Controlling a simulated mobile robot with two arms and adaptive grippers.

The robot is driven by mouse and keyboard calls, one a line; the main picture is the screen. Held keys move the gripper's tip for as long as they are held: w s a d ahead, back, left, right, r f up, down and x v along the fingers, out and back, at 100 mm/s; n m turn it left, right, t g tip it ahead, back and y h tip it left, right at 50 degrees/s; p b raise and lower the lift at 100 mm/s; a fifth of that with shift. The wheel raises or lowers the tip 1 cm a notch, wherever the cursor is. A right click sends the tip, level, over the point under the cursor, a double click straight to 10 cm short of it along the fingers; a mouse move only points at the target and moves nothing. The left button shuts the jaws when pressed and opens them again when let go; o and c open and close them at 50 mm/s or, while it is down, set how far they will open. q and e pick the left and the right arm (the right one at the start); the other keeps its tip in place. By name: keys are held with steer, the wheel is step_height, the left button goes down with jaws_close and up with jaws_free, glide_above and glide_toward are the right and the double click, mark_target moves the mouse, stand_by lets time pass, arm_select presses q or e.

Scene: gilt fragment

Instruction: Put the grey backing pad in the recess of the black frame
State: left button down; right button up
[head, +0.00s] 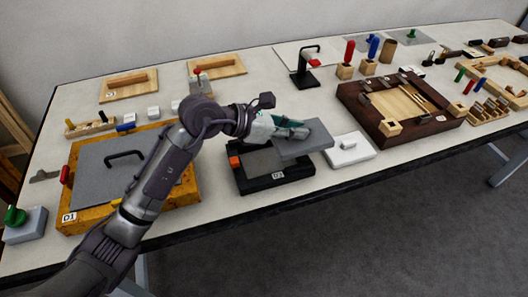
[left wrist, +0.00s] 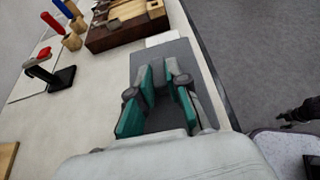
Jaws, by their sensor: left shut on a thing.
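My left gripper (head: 298,133) is shut on the grey backing pad (head: 313,141) at its near-left end. The pad is a flat slab, held over the right part of the black frame (head: 273,181) and hiding part of it. The frame lies on the table and has a "D2" label on its front edge. Its recess (head: 262,162) shows a grey floor left of the pad. In the left wrist view the pad (left wrist: 172,52) extends out beyond the green fingers (left wrist: 160,78). A dark shape at the right edge of that view may be my right gripper (left wrist: 298,113); its fingers are unclear.
A white block with a handle (head: 348,149) stands just right of the black frame. A yellow frame marked D1 (head: 178,194) lies left, under my arm. A dark wooden tray (head: 420,128) is farther right.

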arm_select(q)
steer(key=a+f, duration=0.1)
steer(key=a, duration=0.1)
steer(key=a+f, duration=0.1)
steer(key=a, duration=0.1)
steer(key=a+f, duration=0.1)
steer(key=a, duration=0.1)
steer(key=shift+w+a+f+p, duration=0.25)
steer(key=shift+w+f+p, duration=0.15)
steer(key=shift+a+f, duration=0.1)
steer(key=shift+a, duration=0.1)
step_height(320, 180, down, 4)
steer(key=shift+r+p, duration=0.1)
steer(key=shift+p, duration=0.25)
arm_select(e)
steer(key=shift+w+d+r, duration=0.3)
steer(key=shift+w+r, duration=0.5)
steer(key=shift+r, duration=0.15)
arm_select(q)
steer(key=shift+f+b, duration=0.3)
steer(key=shift+f, duration=0.1)
steer(key=c, duration=1.1)
jaws_free()
steer(key=shift+r, duration=0.1)
steer(key=shift+c, duration=0.2)
arm_select(e)
steer(key=shift+f, duration=0.15)
